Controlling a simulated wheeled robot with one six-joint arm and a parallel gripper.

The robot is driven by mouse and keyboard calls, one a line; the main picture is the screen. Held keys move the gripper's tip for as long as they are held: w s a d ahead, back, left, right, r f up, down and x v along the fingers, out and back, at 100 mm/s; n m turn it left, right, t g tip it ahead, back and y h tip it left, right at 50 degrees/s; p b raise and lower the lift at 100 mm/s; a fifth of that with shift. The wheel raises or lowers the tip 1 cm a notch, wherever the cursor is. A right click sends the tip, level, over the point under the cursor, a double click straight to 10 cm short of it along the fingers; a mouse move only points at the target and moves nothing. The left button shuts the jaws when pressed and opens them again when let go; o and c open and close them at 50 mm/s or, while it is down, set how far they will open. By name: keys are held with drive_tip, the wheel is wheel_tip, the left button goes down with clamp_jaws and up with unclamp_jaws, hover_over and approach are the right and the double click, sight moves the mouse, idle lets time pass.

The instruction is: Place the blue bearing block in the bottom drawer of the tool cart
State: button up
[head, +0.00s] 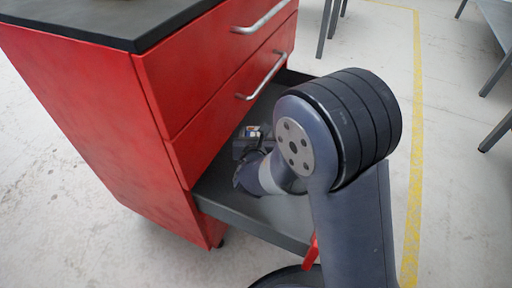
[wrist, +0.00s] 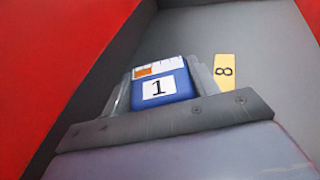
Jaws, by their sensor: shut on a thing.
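The red tool cart (head: 100,95) stands at left, with its bottom drawer (head: 245,220) pulled out; the grey drawer interior (wrist: 225,35) fills much of the wrist view. My gripper (head: 253,135) is inside the open drawer's outline, small and partly hidden by my arm in the head view. In the wrist view my gripper (wrist: 160,75) is shut on the blue bearing block (wrist: 174,86), one finger on each side. The block shows a white label "1" and a white-and-orange patch behind it. Its underside is hidden, so I cannot tell whether it touches the drawer floor.
A yellow tag marked "8" (wrist: 225,72) shows just right of my gripper in the wrist view. Two closed drawers with silver handles (head: 265,78) are above the open drawer. Red surfaces flank the drawer. Grey drawer floor is clear beyond the block. Table legs stand farther back.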

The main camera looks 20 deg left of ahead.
drive_tip(key=shift+f+b, duration=1.2)
drive_tip(key=shift+f, duration=1.05)
drive_tip(key=shift+f, duration=0.1)
drive_tip(key=o, duration=1.4)
drive_tip(key=shift+f, duration=0.1)
drive_tip(key=shift+s+r, duration=0.25)
drive_tip(key=p+v, duration=0.4)
drive_tip(key=v, duration=0.6)
drive_tip(key=shift+s+d+r, duration=0.1)
drive_tip(key=shift+s+r, duration=0.1)
drive_tip(key=shift+s, duration=0.1)
drive_tip(key=shift+s+d, duration=0.15)
drive_tip(key=shift+s, duration=0.25)
